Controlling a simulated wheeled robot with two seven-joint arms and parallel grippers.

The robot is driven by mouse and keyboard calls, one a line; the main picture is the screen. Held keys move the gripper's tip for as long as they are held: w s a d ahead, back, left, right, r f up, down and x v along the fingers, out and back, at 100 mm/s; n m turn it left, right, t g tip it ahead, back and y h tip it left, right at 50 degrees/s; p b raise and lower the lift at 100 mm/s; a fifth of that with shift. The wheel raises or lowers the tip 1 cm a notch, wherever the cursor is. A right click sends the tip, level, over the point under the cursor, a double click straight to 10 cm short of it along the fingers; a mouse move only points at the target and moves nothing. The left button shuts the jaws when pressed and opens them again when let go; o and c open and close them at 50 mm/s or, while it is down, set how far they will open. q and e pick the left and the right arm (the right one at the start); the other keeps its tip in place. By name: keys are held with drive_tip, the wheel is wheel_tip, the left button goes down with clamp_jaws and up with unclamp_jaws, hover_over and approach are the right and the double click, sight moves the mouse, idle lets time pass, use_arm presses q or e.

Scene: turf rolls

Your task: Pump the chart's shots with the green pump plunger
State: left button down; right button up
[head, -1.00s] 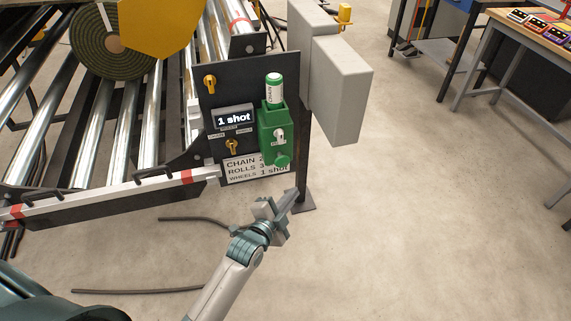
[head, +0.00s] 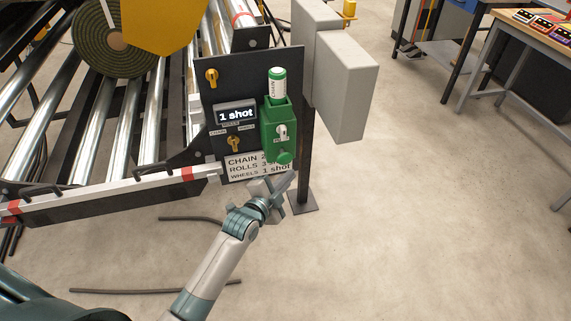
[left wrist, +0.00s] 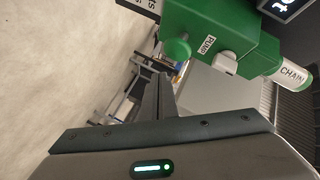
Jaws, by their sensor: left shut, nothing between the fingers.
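The green pump (head: 275,130) is mounted on a dark panel (head: 210,92), with a white-and-green cartridge (head: 278,84) on top and a round green plunger knob (head: 285,157) at its lower front. The display (head: 235,115) reads "1 shot". The chart (head: 245,168) below lists CHAIN, ROLLS and WHEELS; WHEELS reads 1 shot, and the other numbers are partly hidden. My left gripper (head: 284,184) is shut and empty, just below the knob. In the left wrist view the knob (left wrist: 177,50) is beyond the fingertips (left wrist: 158,80), and the cartridge (left wrist: 292,75) reads "CHAIN". My right gripper is not in view.
A grey box (head: 342,85) stands right of the panel. A roller conveyor (head: 120,120) fills the left.

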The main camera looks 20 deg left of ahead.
sight(287, 160)
use_arm(q)
drive_tip(key=shift+w+a, duration=0.35)
drive_tip(key=shift+w, duration=0.2)
drive_tip(key=shift+w+a, duration=0.35)
drive_tip(key=shift+w, duration=0.2)
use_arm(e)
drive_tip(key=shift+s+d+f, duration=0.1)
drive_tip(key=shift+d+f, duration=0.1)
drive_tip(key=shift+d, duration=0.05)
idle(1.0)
use_arm(q)
drive_tip(key=shift+w+a, duration=0.3)
drive_tip(key=shift+w, duration=0.05)
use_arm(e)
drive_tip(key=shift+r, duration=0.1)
